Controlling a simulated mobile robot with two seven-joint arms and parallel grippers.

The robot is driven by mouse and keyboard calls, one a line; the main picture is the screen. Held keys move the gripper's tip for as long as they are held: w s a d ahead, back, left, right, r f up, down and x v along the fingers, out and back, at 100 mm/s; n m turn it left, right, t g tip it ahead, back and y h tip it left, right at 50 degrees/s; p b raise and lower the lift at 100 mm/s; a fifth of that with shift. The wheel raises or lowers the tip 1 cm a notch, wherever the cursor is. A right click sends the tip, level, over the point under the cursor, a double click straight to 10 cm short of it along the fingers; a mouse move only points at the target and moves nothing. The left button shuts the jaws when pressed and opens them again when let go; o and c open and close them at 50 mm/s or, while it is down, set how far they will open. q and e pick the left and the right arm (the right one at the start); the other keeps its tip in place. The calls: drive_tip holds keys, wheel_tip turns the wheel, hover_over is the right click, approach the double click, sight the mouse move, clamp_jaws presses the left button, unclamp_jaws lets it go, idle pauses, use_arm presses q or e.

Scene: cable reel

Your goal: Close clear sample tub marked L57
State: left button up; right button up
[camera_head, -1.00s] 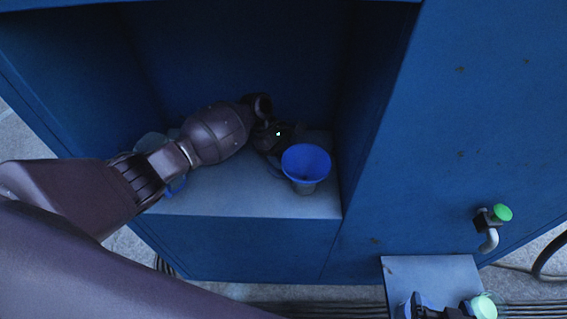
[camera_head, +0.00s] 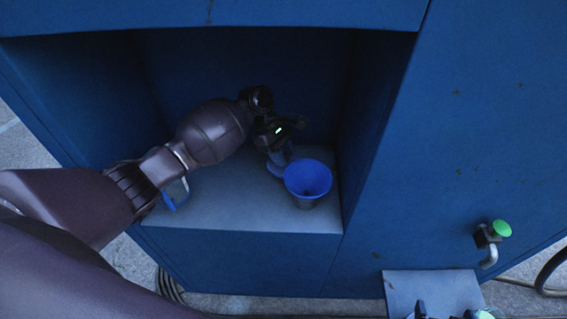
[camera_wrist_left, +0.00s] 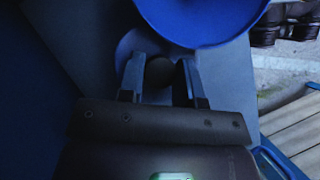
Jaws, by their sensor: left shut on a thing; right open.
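My left gripper (camera_head: 277,146) is in the blue recess, behind and left of a blue funnel-shaped cup. In the left wrist view its fingers (camera_wrist_left: 161,82) are shut on a small dark round knob (camera_wrist_left: 160,70). A pale bluish disc (camera_wrist_left: 128,43), perhaps a lid, shows around and beyond the knob; it also shows in the head view (camera_head: 275,169). I cannot tell whether it rests on anything. No L57 mark is readable. Dark fingertips, apparently my open right gripper (camera_head: 445,314), show at the bottom right edge. A pale green round thing (camera_head: 492,313) is beside them, mostly cut off.
The blue funnel-shaped cup (camera_head: 307,180) stands at the recess shelf's right. A blue and whitish thing (camera_head: 177,193) is partly hidden by my left arm. A green knob (camera_head: 501,228) and bent pipe stick out on the right. The shelf's front middle (camera_head: 235,205) is bare.

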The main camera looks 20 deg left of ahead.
use_arm(q)
drive_tip(key=s+a+p, duration=0.1)
drive_tip(key=s+a, duration=1)
drive_tip(key=s, duration=0.5)
drive_tip(key=shift+f, duration=0.2)
drive_tip(key=shift+s, duration=0.1)
